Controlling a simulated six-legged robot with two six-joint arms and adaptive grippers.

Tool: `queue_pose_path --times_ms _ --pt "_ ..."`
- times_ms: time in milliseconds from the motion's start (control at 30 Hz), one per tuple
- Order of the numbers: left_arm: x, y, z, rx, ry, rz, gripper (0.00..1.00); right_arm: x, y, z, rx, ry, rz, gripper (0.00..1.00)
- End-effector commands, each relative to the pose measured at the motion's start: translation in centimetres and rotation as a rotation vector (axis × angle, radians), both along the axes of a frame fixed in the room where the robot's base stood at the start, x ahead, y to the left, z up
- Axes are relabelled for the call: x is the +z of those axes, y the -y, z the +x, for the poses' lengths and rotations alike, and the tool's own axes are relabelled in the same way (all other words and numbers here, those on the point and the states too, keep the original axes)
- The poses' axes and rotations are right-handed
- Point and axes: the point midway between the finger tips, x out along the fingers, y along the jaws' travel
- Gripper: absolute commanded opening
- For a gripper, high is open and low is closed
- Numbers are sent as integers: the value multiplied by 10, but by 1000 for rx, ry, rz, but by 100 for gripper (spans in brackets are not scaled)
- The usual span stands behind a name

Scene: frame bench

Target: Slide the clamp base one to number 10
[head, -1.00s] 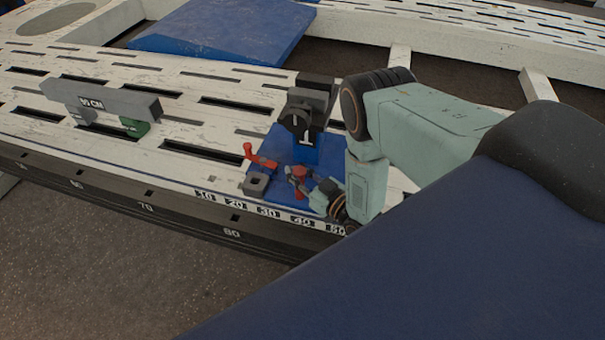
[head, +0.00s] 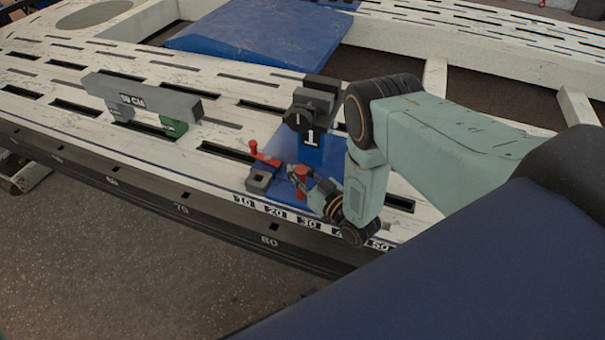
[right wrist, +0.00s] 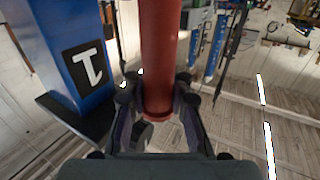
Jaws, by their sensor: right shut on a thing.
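Clamp base one is a blue plate with an upright blue block marked 1 (head: 310,148) and a dark clamp head on top. It stands on the slotted white frame rail, its near grey block (head: 260,180) beside the gap between the printed 10 (head: 244,201) and 20 (head: 275,212). My right gripper (head: 304,182) is shut around the red post (head: 302,172) on the base. The right wrist view shows the red post (right wrist: 160,55) upright between both fingers, with the blue block (right wrist: 65,50) to the left. My left gripper is not in view.
A red lever (head: 262,156) lies at the base's left side. A grey bar with a CM label (head: 150,97) and a green foot (head: 172,127) stands further left on the rail. A blue wedge pad (head: 260,38) lies behind. The rail between bar and base is clear.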

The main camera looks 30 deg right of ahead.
Motion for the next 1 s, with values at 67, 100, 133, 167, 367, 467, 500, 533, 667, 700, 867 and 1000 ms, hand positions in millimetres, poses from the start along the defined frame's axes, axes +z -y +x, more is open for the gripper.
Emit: queue_pose_path --times_ms 67,100,133,167,367,467,500,533,667,700,867,1000 --pt "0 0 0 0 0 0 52 2 -13 1 30 7 5 0" --pt "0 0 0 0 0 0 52 2 -13 1 29 7 5 0" --pt "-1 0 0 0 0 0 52 2 -14 2 29 7 5 0" --pt "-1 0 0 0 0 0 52 2 -14 2 29 6 5 0" --pt "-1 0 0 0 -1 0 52 2 -15 3 29 6 6 0" --pt "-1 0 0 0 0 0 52 2 -15 3 29 5 5 0" --pt "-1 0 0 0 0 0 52 2 -15 2 29 5 5 0" --pt "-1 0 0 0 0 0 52 2 -15 2 29 5 5 0" --pt "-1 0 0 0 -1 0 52 1 -15 2 29 3 6 0" --pt "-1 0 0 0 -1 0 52 1 -15 2 29 3 6 0" --pt "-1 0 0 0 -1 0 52 0 -15 2 28 2 6 28" --pt "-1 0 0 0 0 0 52 1 -14 3 24 3 4 40"
